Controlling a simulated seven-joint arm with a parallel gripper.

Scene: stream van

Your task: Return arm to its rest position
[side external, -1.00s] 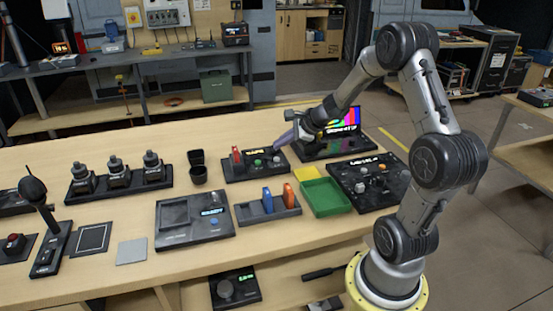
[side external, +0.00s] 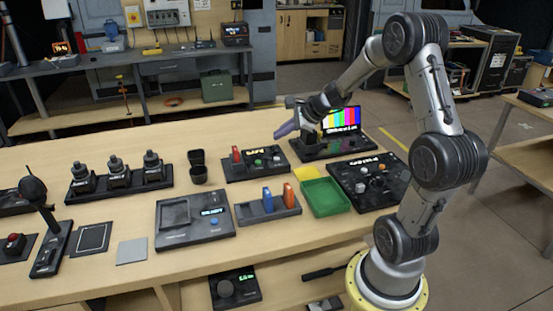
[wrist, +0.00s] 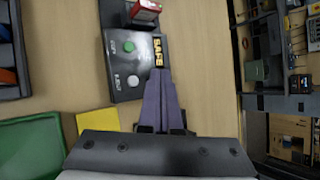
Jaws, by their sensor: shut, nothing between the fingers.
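My gripper (side external: 287,129) is shut and empty. In the side external view it hangs in the air above the back of the wooden table (side external: 120,190), over the area of the small black panel (side external: 240,174). In the wrist view its purple fingers (wrist: 160,95) are pressed together and point toward the panel (wrist: 127,85), which has a green button, a white button, a red part and a display reading SAFE. The fingers cover part of the table beside the panel.
A monitor with colour bars (side external: 341,121) stands close to my gripper. A green tray (side external: 325,197), a knob panel (side external: 369,183), a holder with blue and orange pieces (side external: 268,208) and a black device (side external: 194,219) sit nearer the front.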

